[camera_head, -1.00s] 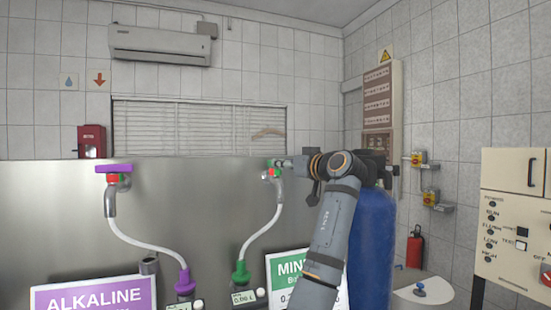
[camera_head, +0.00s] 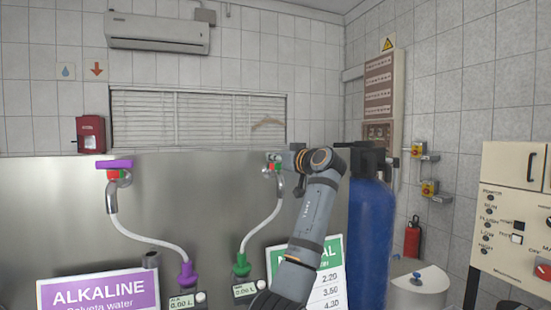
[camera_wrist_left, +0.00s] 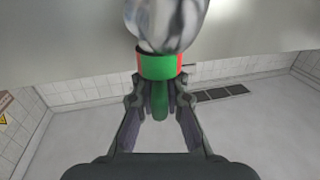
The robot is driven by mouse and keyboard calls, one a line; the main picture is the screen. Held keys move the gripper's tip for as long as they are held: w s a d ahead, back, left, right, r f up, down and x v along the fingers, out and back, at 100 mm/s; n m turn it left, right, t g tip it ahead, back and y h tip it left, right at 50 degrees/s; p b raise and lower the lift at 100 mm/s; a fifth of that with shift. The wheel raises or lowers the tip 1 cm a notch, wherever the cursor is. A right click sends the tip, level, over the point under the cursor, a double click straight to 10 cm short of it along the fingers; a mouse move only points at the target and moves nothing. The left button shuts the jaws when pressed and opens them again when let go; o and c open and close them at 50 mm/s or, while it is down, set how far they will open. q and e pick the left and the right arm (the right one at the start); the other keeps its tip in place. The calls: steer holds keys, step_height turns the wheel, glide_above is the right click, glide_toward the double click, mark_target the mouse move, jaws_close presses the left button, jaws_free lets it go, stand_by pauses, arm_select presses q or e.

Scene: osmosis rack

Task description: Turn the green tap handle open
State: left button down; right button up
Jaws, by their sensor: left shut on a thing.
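The green tap handle (camera_wrist_left: 160,108) hangs below a red and green collar on a shiny metal tap body (camera_wrist_left: 165,22) in the left wrist view. My left gripper (camera_wrist_left: 160,96) has its two fingers closed on either side of the handle. In the head view the green-and-red tap (camera_head: 273,168) sits at the top of the steel panel, and my left gripper (camera_head: 284,160) is at it, coming from the right. My own wrist partly hides the handle there, so its angle is hard to tell. My right gripper is not in view.
A purple-handled tap (camera_head: 116,170) stands to the left on the same steel panel (camera_head: 60,210). White hoses run down to purple and green fittings. A blue tank (camera_head: 371,230) stands close to the right of my arm. A control cabinet (camera_head: 515,225) is farther right.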

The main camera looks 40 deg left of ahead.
arm_select(q)
steer(key=shift+f+m+t+h+b, duration=0.25)
steer(key=shift+m+t+b, duration=0.25)
steer(key=shift+t+b, duration=0.4)
steer(key=shift+f+m+t+h+b, duration=0.1)
steer(key=shift+m+t+h+b, duration=0.15)
steer(key=shift+m+t+b, duration=0.65)
steer(key=shift+r+b, duration=0.1)
steer(key=shift+b, duration=0.4)
steer(key=shift+r+h, duration=0.25)
steer(key=shift+h, duration=0.05)
steer(key=c, duration=1.4)
jaws_free()
steer(key=shift+d, duration=0.1)
steer(key=v, duration=1.2)
steer(key=shift+s+f, duration=0.15)
